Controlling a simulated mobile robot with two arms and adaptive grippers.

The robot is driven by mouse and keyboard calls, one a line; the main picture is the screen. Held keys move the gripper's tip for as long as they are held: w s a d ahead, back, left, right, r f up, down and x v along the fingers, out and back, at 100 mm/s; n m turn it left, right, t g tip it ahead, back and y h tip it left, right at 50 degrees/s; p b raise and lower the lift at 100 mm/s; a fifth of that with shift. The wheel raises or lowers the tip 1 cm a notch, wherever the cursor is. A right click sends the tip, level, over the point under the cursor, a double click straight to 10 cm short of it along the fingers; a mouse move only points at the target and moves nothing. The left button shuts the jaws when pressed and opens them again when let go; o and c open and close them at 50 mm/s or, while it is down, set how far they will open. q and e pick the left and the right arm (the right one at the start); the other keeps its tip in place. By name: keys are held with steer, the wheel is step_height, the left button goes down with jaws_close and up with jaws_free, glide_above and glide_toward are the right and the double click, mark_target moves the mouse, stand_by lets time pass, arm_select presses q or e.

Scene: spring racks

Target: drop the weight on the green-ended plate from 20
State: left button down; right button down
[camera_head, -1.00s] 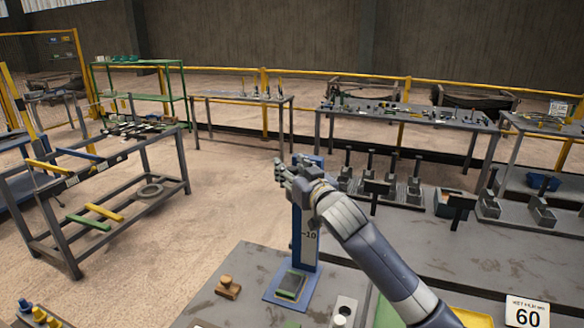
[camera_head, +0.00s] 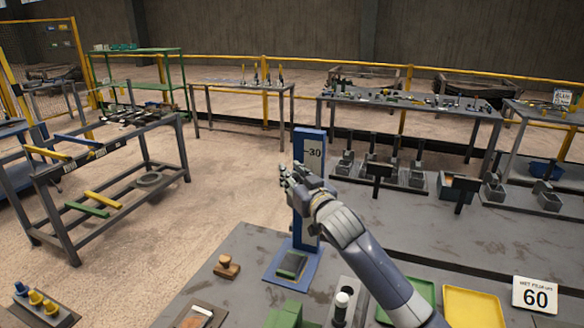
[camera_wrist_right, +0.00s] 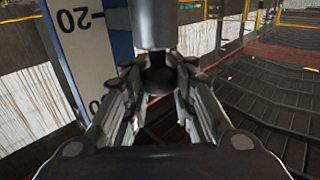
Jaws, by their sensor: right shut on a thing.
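A blue drop stand (camera_head: 307,143) stands on the bench with a white scale. In the head view its 30 mark shows above my right gripper (camera_head: 287,177), which hides the marks beside it. In the right wrist view the scale (camera_wrist_right: 78,45) shows an upside-down 20 near the jaws. My right gripper (camera_wrist_right: 160,82) is shut on a grey cylindrical weight (camera_wrist_right: 163,22), whose dark part sits between the fingers. The head view does not show the weight clearly. A dark plate with a green end (camera_head: 292,265) lies on the stand's blue base, below the gripper. My left gripper is out of view.
A wooden stamp-like block (camera_head: 227,267) is left of the stand. Several dark fixtures stand behind.

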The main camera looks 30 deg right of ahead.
steer(key=shift+f, duration=0.35)
steer(key=c, duration=1.3)
jaws_free()
steer(key=shift+s, duration=0.1)
steer(key=shift+c, duration=0.2)
steer(key=shift+s+r, duration=0.2)
steer(key=shift+w+f, duration=0.1)
steer(key=shift+s, duration=0.5)
steer(key=s, duration=1.1)
steer(key=shift+a, duration=0.35)
